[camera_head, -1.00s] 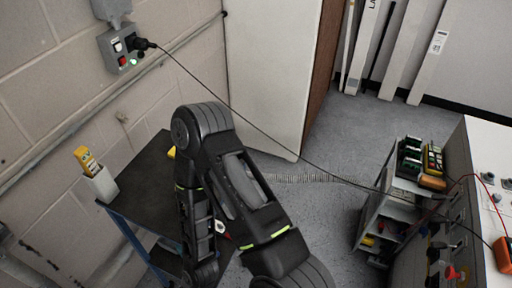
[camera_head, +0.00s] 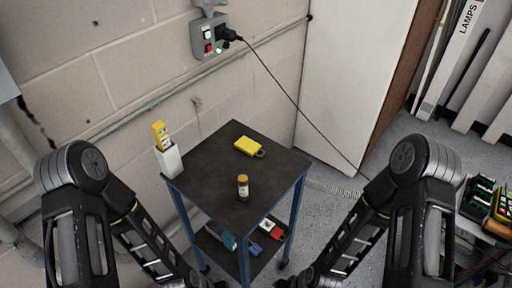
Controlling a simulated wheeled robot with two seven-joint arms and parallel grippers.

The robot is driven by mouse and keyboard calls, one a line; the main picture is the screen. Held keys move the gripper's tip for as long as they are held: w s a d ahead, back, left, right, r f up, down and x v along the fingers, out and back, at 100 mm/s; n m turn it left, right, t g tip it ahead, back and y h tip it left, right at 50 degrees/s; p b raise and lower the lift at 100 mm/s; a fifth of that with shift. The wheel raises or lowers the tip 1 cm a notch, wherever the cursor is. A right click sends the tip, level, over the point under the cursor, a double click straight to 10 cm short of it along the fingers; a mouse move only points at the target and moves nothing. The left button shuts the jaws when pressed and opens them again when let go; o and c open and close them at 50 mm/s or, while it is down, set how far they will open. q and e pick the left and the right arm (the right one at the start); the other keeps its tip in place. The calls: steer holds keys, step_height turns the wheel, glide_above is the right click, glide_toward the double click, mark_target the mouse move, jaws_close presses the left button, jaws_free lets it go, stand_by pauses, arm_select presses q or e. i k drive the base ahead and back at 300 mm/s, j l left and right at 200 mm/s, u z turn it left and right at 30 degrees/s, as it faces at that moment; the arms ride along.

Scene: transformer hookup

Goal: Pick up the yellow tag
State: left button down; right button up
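Yellow tags (camera_head: 160,134) with dark print stand upright in a white holder (camera_head: 169,160) at the left corner of a black-topped cart (camera_head: 215,150). I cannot tell how many tags are in it. A separate yellow block with a dark end (camera_head: 248,146) lies flat near the back of the cart top; it may be a padlock. My two arms come in at the lower left and lower right, in front of the cart. Both grippers are below the picture's bottom edge.
A small brown-capped bottle (camera_head: 243,187) stands on the cart top. Red and blue items (camera_head: 271,228) lie on its lower shelf. A wall socket box (camera_head: 208,38) with a black plug trails a cable (camera_head: 290,95) rightward. A white cabinet (camera_head: 352,75) stands behind.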

mark_target(251, 148)
steer(key=i+l+z, duration=0.2)
steer(key=l, duration=0.15)
steer(key=l+z, duration=0.2)
steer(key=l, duration=0.15)
steer(key=i+l+z, duration=0.2)
steer(key=l, duration=0.15)
steer(key=i+l+z, duration=0.2)
steer(key=j, duration=0.3)
steer(key=k+j, duration=0.15)
steer(key=j, duration=0.15)
